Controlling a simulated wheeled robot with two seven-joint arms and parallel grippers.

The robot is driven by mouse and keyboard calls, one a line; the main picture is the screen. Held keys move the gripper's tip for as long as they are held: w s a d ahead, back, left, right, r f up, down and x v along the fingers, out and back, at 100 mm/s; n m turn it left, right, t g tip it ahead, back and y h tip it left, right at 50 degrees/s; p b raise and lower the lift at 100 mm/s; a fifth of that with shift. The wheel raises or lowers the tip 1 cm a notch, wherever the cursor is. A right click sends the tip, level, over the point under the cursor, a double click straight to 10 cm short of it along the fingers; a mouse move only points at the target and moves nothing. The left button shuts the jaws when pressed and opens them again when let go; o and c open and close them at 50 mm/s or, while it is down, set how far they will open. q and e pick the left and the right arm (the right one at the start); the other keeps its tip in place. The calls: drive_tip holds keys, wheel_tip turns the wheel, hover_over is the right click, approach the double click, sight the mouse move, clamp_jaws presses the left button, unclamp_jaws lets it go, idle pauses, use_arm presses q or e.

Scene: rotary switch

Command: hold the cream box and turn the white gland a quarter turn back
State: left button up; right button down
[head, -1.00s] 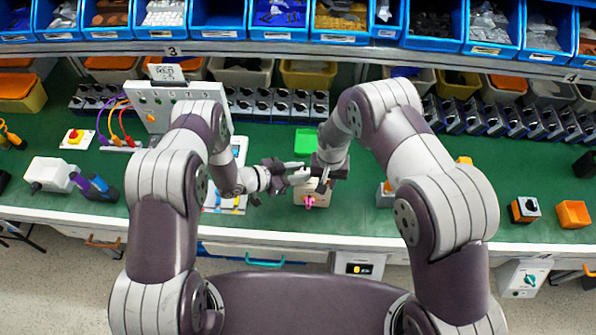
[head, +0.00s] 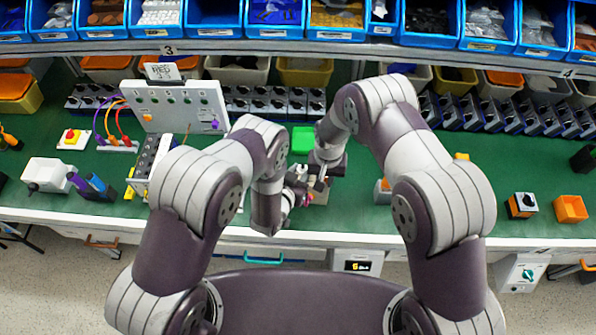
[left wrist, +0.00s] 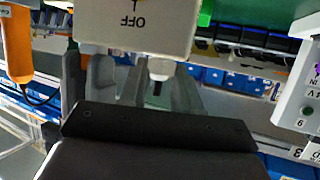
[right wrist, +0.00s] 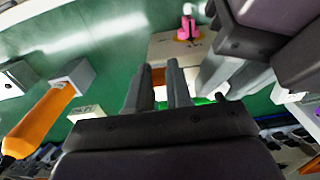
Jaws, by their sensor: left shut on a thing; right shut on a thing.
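The cream box (head: 321,197) stands near the front of the green bench in the head view, partly hidden by my grippers. The right wrist view shows its top with a pink knob (right wrist: 187,30), and the left wrist view shows its "OFF" face (left wrist: 135,25). My right gripper (right wrist: 160,82) is shut on the cream box from its far side; it is small in the head view (head: 325,168). The white gland (left wrist: 160,68), with a dark end, sticks out from the box between my left gripper's fingers (left wrist: 143,82). My left gripper (head: 296,188) is shut on it.
A white test panel (head: 175,105) with coloured leads stands at the back left. A green square (head: 303,140) lies behind the cream box. An orange block (head: 570,209) and a small orange-and-grey switch (head: 522,205) are at the right. The bench's front edge is close.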

use_arm(q)
drive_tip(key=shift+d+n+t+y, duration=0.25)
drive_tip(key=shift+n+t+y, duration=0.15)
drive_tip(key=shift+n+y, duration=0.65)
drive_tip(key=shift+y, duration=0.25)
drive_tip(key=o, duration=1.1)
drive_tip(key=shift+s, duration=0.1)
